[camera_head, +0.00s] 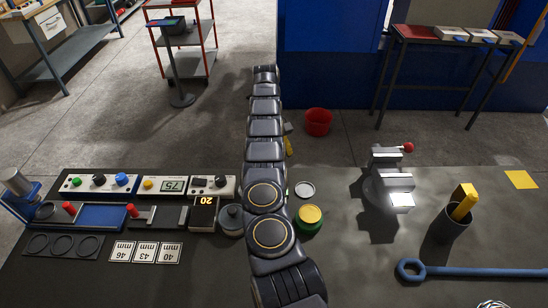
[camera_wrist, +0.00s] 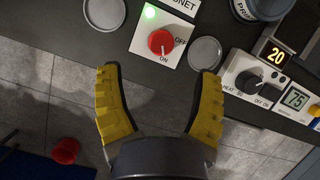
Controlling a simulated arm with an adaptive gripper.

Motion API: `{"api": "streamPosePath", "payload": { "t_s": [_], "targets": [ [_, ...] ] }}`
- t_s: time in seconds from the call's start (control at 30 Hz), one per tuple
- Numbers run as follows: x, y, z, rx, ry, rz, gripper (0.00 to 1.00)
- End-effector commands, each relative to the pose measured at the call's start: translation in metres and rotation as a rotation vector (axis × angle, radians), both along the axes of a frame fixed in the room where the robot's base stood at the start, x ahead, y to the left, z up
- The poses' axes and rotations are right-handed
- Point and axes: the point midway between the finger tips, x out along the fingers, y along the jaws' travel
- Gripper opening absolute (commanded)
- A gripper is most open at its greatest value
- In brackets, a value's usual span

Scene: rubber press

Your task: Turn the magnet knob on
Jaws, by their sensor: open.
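The magnet knob (camera_wrist: 160,42) is red and sits on a white panel (camera_wrist: 174,20) with OFF and ON labels, in the wrist view. A small white mark on the knob seems to point toward ON. A green light (camera_wrist: 149,12) glows on the panel. My gripper (camera_wrist: 158,76) is open and empty, its yellow fingers spread on either side below the knob and apart from it. In the head view my arm hides the knob and most of the gripper; a bit of yellow finger (camera_head: 289,146) shows beside the arm.
Round grey discs (camera_wrist: 205,53) flank the panel in the wrist view. A heat dial (camera_wrist: 248,82) and displays stand at right. In the head view a yellow-topped green jar (camera_head: 309,217), a vise (camera_head: 390,180) and a blue wrench (camera_head: 470,271) lie right of my arm.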

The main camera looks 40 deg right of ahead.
Motion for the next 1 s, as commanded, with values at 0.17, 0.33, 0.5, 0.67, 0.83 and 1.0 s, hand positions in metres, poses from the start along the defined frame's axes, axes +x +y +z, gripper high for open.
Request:
{"api": "streamPosePath", "payload": {
  "t_s": [0.17,0.33,0.5,0.67,0.83,1.0],
  "targets": [
    [0.0,0.0,0.0,-0.001,0.0,-0.009,0.66],
    [-0.005,-0.005,0.001,-0.011,0.0,-0.222,0.66],
    [-0.01,-0.009,0.002,-0.03,0.019,-0.539,0.66],
    [-0.013,-0.008,0.002,-0.038,0.042,-0.69,0.66],
    [-0.015,-0.003,-0.012,-0.038,0.047,-0.702,0.66],
    [-0.019,0.007,-0.035,-0.038,0.049,-0.701,0.66]
  ]
}}
